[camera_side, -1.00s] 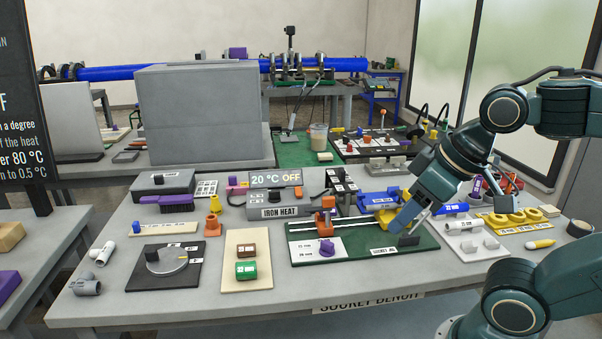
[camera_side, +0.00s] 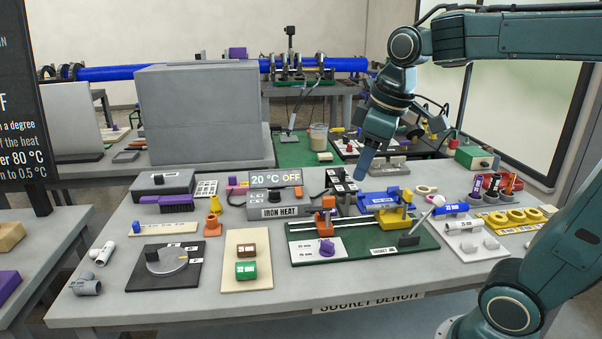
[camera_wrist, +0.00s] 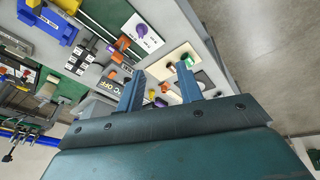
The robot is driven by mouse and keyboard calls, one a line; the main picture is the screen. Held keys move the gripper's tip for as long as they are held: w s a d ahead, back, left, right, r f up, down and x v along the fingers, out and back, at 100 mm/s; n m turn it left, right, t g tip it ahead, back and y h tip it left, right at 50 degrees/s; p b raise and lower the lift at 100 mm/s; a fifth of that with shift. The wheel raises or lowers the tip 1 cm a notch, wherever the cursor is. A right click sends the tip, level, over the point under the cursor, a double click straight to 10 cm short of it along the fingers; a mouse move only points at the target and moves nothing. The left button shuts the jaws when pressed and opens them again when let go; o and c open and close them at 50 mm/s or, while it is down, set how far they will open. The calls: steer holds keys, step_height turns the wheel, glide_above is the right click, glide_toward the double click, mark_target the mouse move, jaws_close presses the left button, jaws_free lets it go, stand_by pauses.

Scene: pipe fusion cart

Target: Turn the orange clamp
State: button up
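The orange clamp (camera_side: 326,217) stands upright at the left part of the rails on the green socket jig (camera_side: 345,252). In the wrist view, orange parts beside the white card (camera_wrist: 146,42) look like this clamp (camera_wrist: 122,44).
A lever with a white knob (camera_side: 438,200) stands at the jig's right end. The iron heat box (camera_side: 275,207) is behind the jig. A purple knob (camera_side: 327,248) is in front of the orange clamp. A beige board with brown and green blocks (camera_side: 247,284) lies left.

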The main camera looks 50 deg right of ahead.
steer(key=w+d+n+g, duration=0.2)
steer(key=w+d+n, duration=0.1)
steer(key=w+d, duration=0.55)
steer(key=n+g, duration=0.2)
steer(key=n, duration=0.1)
glide_above(329, 197)
steer(key=shift+y, duration=0.3)
step_height(329, 197, down, 5)
steer(key=shift+f, duration=0.1)
step_height(329, 197, down, 14)
steer(key=shift+r, duration=0.2)
jaws_close()
